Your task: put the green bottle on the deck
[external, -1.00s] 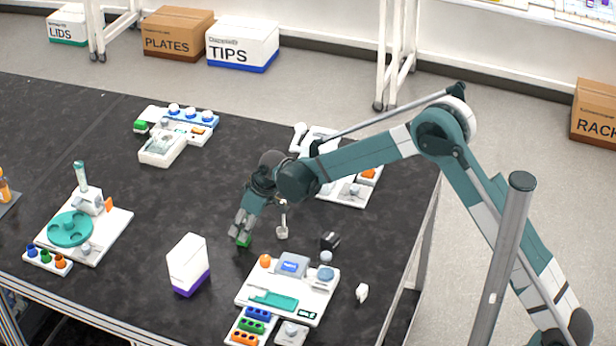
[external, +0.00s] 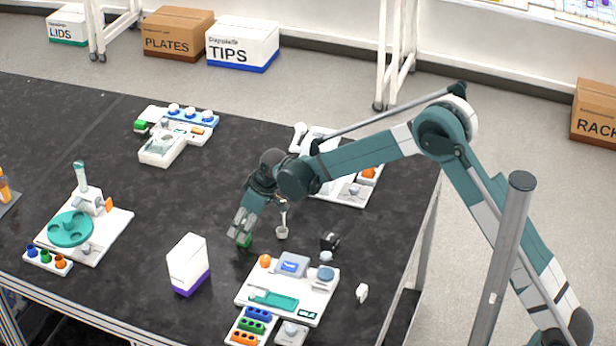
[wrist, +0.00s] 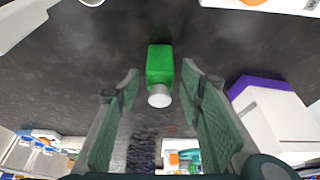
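The green bottle (wrist: 160,66) has a pale cap and stands on the black bench, between my fingers in the wrist view. Its lower part shows in the external view (external: 244,240) under my fingertips. My gripper (wrist: 160,88) is open, with a gap on each side of the bottle; in the external view my gripper (external: 241,232) points down at it. No piece is labelled as the deck; a white instrument base (external: 248,296) with a teal tray is at the front right, and I cannot tell if this is the deck.
A white box with a purple base (external: 188,264) stands close in front of the bottle, left of the white instrument.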

